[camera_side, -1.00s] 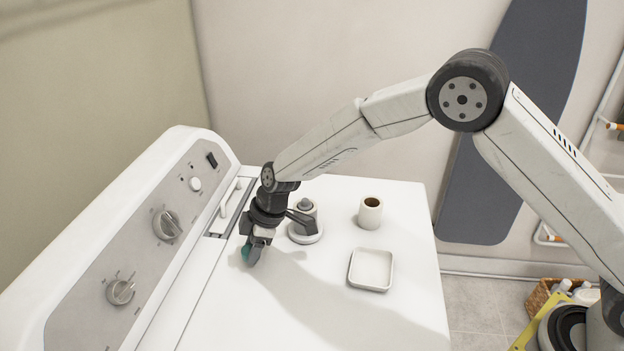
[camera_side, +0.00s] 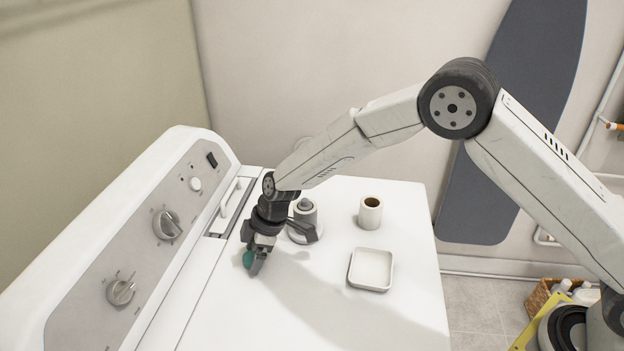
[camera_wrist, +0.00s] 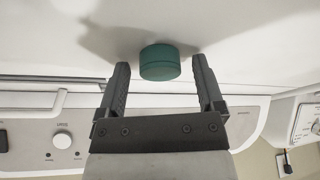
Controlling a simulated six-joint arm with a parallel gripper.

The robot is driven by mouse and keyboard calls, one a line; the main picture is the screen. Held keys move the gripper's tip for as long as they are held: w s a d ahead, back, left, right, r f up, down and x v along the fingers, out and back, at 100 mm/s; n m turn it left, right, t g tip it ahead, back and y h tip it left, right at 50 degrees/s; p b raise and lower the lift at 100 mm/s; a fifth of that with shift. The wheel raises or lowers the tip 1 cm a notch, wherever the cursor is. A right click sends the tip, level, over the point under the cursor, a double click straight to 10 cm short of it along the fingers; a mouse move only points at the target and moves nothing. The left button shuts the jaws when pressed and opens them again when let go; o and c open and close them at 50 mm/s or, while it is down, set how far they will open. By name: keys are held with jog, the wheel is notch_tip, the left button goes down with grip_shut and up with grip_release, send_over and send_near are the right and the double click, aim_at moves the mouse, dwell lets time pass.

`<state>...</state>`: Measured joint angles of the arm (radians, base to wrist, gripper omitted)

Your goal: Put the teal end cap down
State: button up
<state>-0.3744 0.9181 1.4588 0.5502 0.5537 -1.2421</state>
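The teal end cap (camera_wrist: 160,62) is a short round cylinder on the white top of the machine. In the side view the cap (camera_side: 248,259) shows low beside the fingers, near the control panel. My gripper (camera_wrist: 161,70) is open, with one finger on each side of the cap. A gap shows between the cap and each finger in the wrist view. In the side view my gripper (camera_side: 256,261) points down at the surface and hides part of the cap.
A grey-and-white round fixture (camera_side: 306,217) stands just behind my gripper. A white cup-like cylinder with a brown inside (camera_side: 370,213) and a shallow square white tray (camera_side: 371,288) are to the right. The control panel (camera_side: 140,250) rises on the left. The front of the top is clear.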

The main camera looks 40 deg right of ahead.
jog(key=shift+r, duration=0.1)
jog(key=v, duration=1.2)
jog(key=shift+d, duration=0.1)
dwell(0.6)
jog(key=s+d+f+m+h, duration=0.1)
jog(key=s+d+m+h, duration=0.3)
jog(key=s+d+m, duration=0.9)
jog(key=s+d, duration=0.8)
jog(key=shift+s+f+t, duration=0.4)
